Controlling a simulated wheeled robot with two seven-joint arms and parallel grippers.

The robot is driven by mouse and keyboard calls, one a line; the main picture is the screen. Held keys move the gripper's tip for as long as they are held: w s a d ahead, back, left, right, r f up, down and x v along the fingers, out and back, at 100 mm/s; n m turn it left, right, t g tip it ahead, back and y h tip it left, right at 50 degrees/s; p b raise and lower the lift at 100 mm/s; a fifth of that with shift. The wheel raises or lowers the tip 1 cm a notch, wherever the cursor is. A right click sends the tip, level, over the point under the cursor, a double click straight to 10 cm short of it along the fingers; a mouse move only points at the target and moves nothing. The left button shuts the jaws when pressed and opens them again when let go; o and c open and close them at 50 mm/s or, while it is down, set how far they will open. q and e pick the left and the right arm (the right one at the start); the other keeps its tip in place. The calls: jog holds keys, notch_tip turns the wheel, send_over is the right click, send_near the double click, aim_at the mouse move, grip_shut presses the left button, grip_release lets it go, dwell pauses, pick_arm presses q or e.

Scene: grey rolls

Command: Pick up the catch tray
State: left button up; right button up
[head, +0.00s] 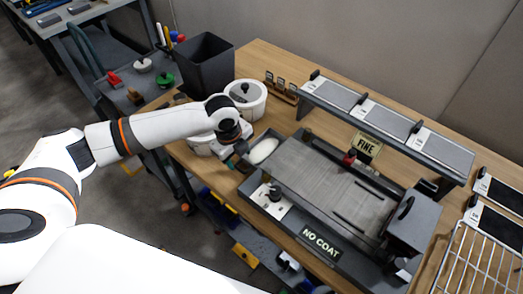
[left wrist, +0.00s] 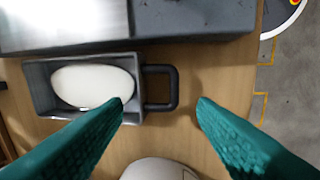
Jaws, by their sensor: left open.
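The catch tray is a small dark grey box with a loop handle. In the left wrist view the tray (left wrist: 35,92) is at the upper left, with a white oval thing (left wrist: 92,86) inside. Its handle (left wrist: 174,88) points right. In the head view the tray (head: 273,136) sits on the wooden bench against the left end of the machine, partly hidden by my gripper. My left gripper (head: 238,150) is at the handle end. Its teal fingers (left wrist: 160,101) are open, and the handle lies between the fingertips in the picture, apart from both. The right gripper is not seen.
The grey coating machine (head: 330,190) with a NO COAT label (head: 321,243) fills the middle of the bench. White canisters (head: 247,98) and a black bin (head: 204,63) stand behind my wrist. A raised rack (head: 385,120) and a wire rack (head: 480,262) are to the right.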

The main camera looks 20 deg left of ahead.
aim_at(239, 163)
pick_arm(q)
notch_tip(239, 163, down, 4)
jog(key=shift+w+d+f, duration=0.1)
jog(key=shift+w, duration=0.05)
jog(key=c, duration=1.1)
jog(key=shift+r, duration=0.2)
